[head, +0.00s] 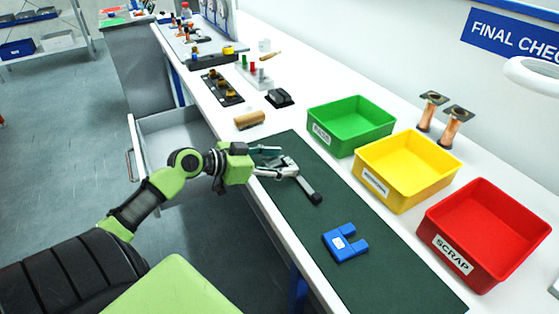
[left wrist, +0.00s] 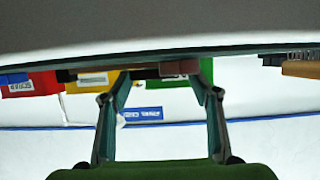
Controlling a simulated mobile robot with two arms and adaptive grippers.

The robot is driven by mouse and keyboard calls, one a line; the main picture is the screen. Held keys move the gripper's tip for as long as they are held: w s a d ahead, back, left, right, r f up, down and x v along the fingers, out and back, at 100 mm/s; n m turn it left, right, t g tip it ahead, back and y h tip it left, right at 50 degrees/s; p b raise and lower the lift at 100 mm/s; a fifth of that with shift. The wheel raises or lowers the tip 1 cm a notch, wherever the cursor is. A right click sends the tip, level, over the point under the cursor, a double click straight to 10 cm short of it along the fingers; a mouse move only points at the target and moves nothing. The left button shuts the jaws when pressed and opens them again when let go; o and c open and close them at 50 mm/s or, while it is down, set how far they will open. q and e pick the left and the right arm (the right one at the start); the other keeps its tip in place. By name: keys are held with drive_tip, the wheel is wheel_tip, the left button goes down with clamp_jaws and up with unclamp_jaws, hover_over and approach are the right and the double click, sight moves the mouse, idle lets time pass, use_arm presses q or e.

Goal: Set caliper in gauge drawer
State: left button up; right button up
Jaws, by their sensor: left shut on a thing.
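The caliper (head: 305,186), a grey bar with a dark end, is at the left edge of the dark green mat (head: 345,215). My left gripper (head: 275,163) reaches over the table edge and is shut on it. Whether the caliper touches the mat is unclear. In the left wrist view the fingers (left wrist: 160,78) point at a dark bar with a reddish part, seen edge-on. The gauge drawer (head: 172,132) stands pulled out below the tabletop, left of my gripper; its visible inside looks empty. My right gripper is out of view.
A blue U-shaped gauge (head: 345,243) lies on the mat. Green (head: 350,124), yellow (head: 405,170) and red (head: 483,235) bins line the back.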

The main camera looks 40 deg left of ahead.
use_arm(q)
drive_tip(key=shift+f, duration=0.1)
drive_tip(key=o, duration=1.3)
